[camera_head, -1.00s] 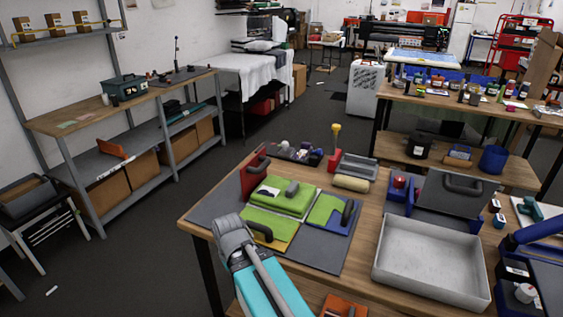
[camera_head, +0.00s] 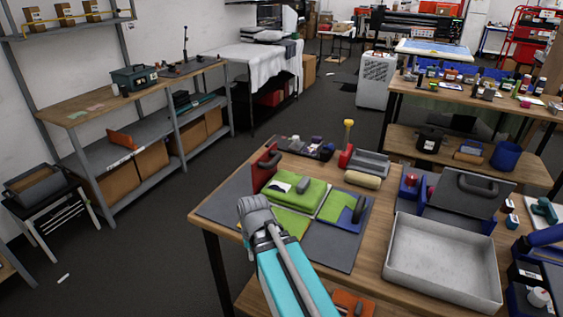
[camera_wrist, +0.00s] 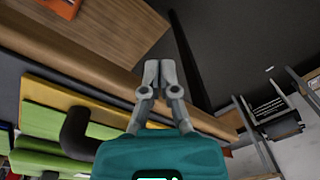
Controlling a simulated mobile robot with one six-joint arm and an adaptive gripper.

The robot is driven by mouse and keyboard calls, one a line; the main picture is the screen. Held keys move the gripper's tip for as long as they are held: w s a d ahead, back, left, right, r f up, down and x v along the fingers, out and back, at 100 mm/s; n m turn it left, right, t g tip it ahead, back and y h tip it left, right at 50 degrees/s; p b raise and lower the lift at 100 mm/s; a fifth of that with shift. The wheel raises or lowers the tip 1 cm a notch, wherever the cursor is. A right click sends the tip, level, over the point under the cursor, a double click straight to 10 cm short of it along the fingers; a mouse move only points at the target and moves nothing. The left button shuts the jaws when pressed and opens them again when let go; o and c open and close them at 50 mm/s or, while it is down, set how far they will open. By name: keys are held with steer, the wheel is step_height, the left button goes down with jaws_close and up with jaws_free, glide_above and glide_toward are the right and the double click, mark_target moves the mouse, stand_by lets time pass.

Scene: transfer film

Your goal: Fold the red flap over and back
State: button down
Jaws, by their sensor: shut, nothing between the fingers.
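The red flap (camera_head: 262,172) stands roughly upright at the back left of the grey mat (camera_head: 335,246), with a dark handle on its face. Beside it lies a green panel (camera_head: 310,193) with a grey handle. A green and yellow panel (camera_head: 291,222) lies in front, partly hidden by my arm. A green and blue panel (camera_head: 340,212) with a dark handle is to the right. My gripper (camera_wrist: 159,72) is shut and empty, its fingertips together near the table edge. In the head view, my wrist hides the fingers, in front of the red flap and apart from it.
A grey tray (camera_head: 443,262) and a grey panel (camera_head: 470,190) with a handle fill the table's right side. A cream roller (camera_head: 362,180) and a yellow-handled tool (camera_head: 348,135) are behind the mat.

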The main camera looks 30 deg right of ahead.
steer(key=w+d+r+m+p, duration=0.1)
steer(key=w+r+m, duration=0.1)
steer(key=w+d+r+m+y+p, duration=0.1)
steer(key=d+r+m+p, duration=0.1)
steer(key=w+d+r+m+t+y+p, duration=0.1)
steer(key=w+r+p, duration=0.1)
steer(key=r, duration=0.1)
steer(key=shift+w+d+m, duration=0.25)
steer(key=shift+w+m, duration=0.1)
steer(key=shift+m, duration=0.05)
steer(key=w+d+r+m+t+y+p, duration=0.1)
steer(key=w+d+r+m+t, duration=0.1)
steer(key=d+m, duration=0.5)
steer(key=w+d+r+m+t+y+p, duration=0.1)
steer(key=w+d+r+m+t, duration=0.2)
steer(key=d+m, duration=0.4)
steer(key=w+d+r+m+t+y+p, duration=0.1)
steer(key=w+d+r+m+t+y, duration=0.1)
steer(key=w+d+r+m, duration=0.2)
steer(key=d+r+m, duration=0.1)
steer(key=d+m, duration=0.2)
steer(key=d, duration=0.4)
steer(key=shift+w+f, duration=0.15)
